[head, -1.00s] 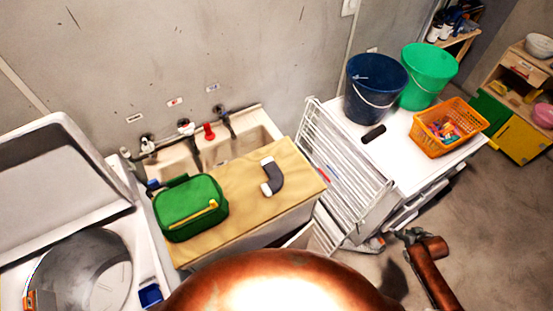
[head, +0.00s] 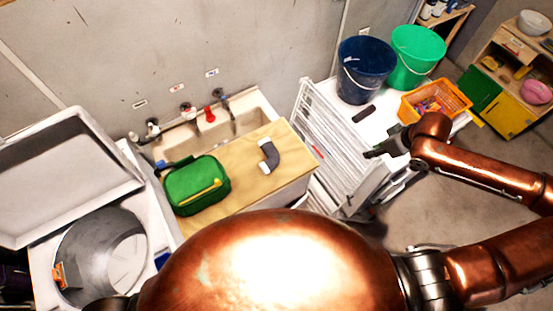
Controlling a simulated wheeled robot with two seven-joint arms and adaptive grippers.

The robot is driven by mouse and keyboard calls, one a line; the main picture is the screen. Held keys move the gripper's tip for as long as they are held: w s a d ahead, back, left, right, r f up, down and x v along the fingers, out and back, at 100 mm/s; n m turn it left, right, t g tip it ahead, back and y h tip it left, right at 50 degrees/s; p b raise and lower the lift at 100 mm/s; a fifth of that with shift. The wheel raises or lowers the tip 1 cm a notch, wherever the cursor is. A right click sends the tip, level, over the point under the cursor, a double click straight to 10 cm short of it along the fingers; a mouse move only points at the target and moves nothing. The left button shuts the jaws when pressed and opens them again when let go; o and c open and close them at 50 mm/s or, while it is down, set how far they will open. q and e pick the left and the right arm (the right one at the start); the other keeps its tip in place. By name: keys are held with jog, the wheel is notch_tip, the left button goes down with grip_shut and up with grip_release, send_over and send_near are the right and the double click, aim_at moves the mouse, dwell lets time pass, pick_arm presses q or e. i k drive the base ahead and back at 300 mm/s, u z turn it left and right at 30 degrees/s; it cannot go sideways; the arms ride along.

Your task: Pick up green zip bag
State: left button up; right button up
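The green zip bag (head: 196,184) lies on the wooden board (head: 243,183) over the sink, at its left end. A yellow strip runs along its front. My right gripper (head: 368,155) is raised at the right, in front of the white cabinet and drying rack, well apart from the bag. Its fingers are small and dark, and I cannot tell whether they are open or shut. My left gripper is not in view.
A grey pipe elbow (head: 268,155) lies on the board right of the bag. A white drying rack (head: 318,140) stands right of the sink. A blue bucket (head: 365,72), a green bucket (head: 416,57) and an orange basket (head: 436,99) stand on the cabinet. An open washer (head: 100,262) is at left.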

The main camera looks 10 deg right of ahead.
aim_at(181, 185)
jog(key=u, duration=3.35)
jog(key=k, duration=1.55)
jog(key=z, duration=0.5)
jog(key=i, duration=0.95)
